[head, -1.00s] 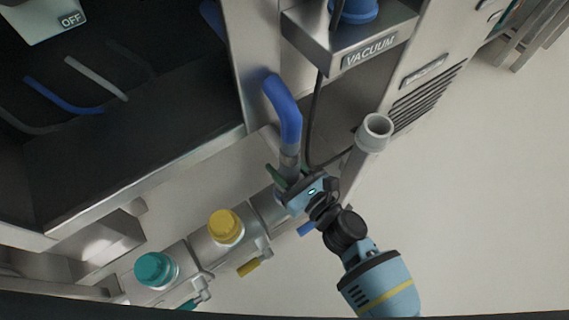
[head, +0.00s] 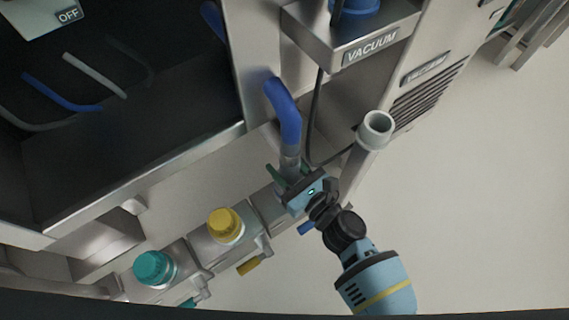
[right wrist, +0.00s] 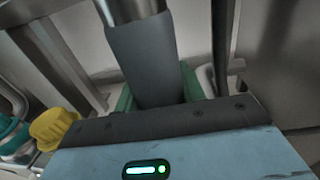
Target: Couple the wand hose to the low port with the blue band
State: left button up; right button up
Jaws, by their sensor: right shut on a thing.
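The blue hose (head: 288,115) comes down in the head view and ends in a grey cuff (head: 290,157). My right gripper (head: 287,174), with green fingers, is shut on this cuff. In the right wrist view the grey cuff (right wrist: 143,62) stands between the green fingers, with a shiny metal tube above it. A blue lever (head: 307,228) shows just below the gripper on the low pipe (head: 266,205). The port there and any blue band are hidden behind my gripper, so I cannot tell whether the cuff is seated. My left gripper is not in view.
A yellow-capped port (head: 225,224) and a teal-capped port (head: 154,268) stand along the pipe to the left. An open grey tube (head: 376,128) rises right of the gripper. A VACUUM shelf (head: 372,47) overhangs above. The floor at right is clear.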

jog(key=shift+f, duration=0.5)
dwell(0.6)
jog(key=o, duration=1.3)
jog(key=shift+c, duration=0.2)
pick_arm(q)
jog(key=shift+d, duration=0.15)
pick_arm(e)
jog(key=shift+s, duration=0.1)
